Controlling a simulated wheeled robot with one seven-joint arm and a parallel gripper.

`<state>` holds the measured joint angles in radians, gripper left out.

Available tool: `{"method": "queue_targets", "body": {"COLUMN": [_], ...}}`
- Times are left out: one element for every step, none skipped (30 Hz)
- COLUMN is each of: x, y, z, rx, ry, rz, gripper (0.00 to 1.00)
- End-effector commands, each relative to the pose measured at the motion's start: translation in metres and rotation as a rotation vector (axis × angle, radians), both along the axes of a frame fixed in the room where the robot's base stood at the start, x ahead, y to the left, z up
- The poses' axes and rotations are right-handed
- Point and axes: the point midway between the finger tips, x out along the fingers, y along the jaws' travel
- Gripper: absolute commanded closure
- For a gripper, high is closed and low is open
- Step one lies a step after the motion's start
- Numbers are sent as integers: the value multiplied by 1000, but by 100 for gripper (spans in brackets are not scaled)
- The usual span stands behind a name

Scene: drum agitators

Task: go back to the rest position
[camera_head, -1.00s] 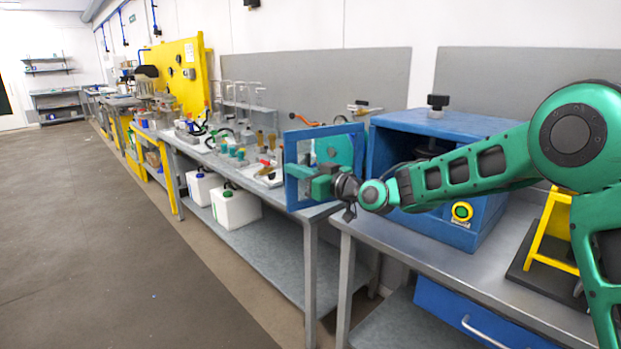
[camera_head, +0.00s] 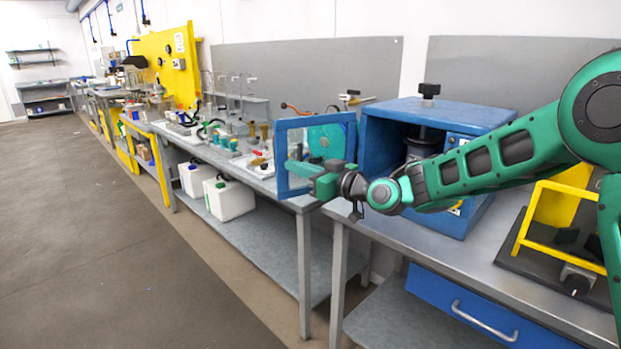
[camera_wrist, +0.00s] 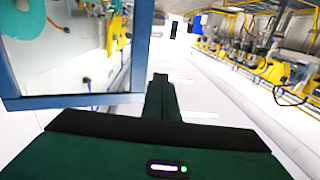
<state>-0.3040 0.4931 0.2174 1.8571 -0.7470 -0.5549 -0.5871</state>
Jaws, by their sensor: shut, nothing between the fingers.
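My green gripper (camera_head: 328,180) is at the left end of my outstretched arm, in front of the open blue-framed door of the blue cabinet (camera_head: 440,112). The door (camera_head: 291,122) has a clear pane and stands swung out to the left. My gripper is shut and empty. In the wrist view, my gripper (camera_wrist: 160,95) points down the room, and the door frame (camera_wrist: 75,101) is close on its left. I cannot tell whether the two touch.
A yellow stand (camera_head: 562,215) on a dark base is right of the cabinet. A blue drawer (camera_head: 480,308) is under the bench. The left bench holds glassware, with white canisters (camera_head: 229,197) on its lower shelf. The floor (camera_head: 110,240) on the left is clear.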

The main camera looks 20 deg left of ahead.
Motion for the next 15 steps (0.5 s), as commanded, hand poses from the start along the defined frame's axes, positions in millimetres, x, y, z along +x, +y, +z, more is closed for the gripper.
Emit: {"method": "queue_targets", "body": {"x": [-9, -14, -19, -24, -27, -33, -36, -39, -42, -44, -46, -48, -50, -51, -51], "y": [-7, -11, -16, -20, -23, -27, -29, -32, -35, -37, -39, -41, -42, -43, -46], "z": [1, 1, 1, 1, 1, 0, 1, 1, 1, 1, 1, 1, 1, 1, 1], "rx": [0, 0, 1, 1, 0, -1, 1, 1, 1, 1, 1, 1, 2, 1, -5], "ry": [1, 0, 0, 0, 0, 0, 0, 0, 0, 0, 0, 0, -1, 0, 0], "rz": [1, 1, 1, 1, 1, 3, 4, 4, 4, 3, 3, 3, 3, 3, 2], "gripper": [100, 100, 100, 100, 100, 100, 100, 100, 100, 100, 100, 100, 100, 100, 100]}}
